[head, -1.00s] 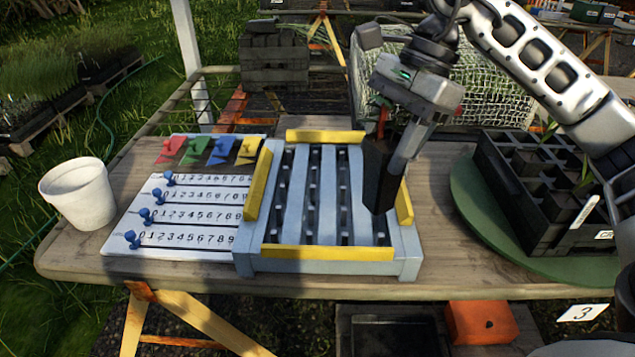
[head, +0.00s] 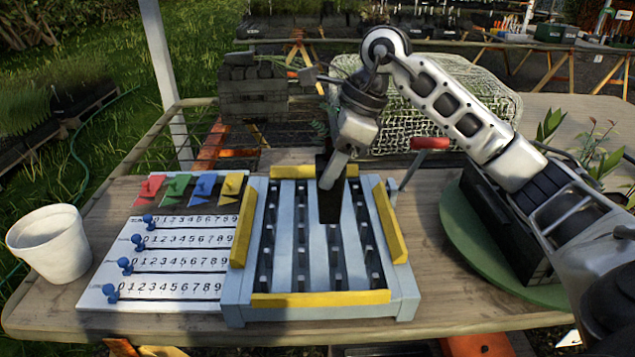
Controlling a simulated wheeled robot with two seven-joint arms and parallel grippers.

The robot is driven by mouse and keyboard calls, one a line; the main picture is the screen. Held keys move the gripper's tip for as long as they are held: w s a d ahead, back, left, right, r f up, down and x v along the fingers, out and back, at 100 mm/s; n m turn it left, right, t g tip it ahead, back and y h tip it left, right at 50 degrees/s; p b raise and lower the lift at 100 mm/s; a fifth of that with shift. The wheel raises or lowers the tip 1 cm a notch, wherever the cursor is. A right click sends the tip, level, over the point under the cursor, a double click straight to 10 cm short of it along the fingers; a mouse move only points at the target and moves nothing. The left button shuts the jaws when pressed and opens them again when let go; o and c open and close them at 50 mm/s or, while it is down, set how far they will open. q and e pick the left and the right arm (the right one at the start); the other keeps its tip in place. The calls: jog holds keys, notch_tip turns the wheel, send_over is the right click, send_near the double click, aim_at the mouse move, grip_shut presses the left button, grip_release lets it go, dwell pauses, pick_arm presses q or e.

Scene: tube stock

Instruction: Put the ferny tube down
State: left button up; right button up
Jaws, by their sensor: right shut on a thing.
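My right gripper (head: 336,170) is shut on a black tapered tube (head: 330,207), which hangs roughly upright over the back middle of a grey-blue slatted frame (head: 234,300). Some fine green foliage shows just behind the gripper, but I cannot tell how much belongs to the tube. The tube's lower end overlaps the slats in the head view; I cannot tell whether it touches them. The frame has yellow guide strips on its four sides and rows of small pegs between pale slats. No other tube stands in it. My left gripper is out of view.
Left of the frame lies a white number board (head: 165,268) with blue pegs and coloured clips. A white pot (head: 48,245) stands far left. On the right, a black crate (head: 480,215) with plants sits on a green round mat (head: 455,232), partly behind my arm. A red-handled tool (head: 430,143) stands behind the frame's right corner.

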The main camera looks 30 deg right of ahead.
aim_at(318, 189)
jog(key=shift+w+a+f, duration=0.25)
jog(key=shift+w+f, duration=0.75)
jog(key=shift+f, duration=0.15)
jog(key=f, duration=0.3)
jog(key=shift+w+a+f+p, duration=0.1)
jog(key=shift+w+f+p, duration=0.05)
jog(key=shift+w+p, duration=0.15)
jog(key=shift+f, duration=0.25)
jog(key=shift+f, duration=0.15)
jog(key=o, duration=1.4)
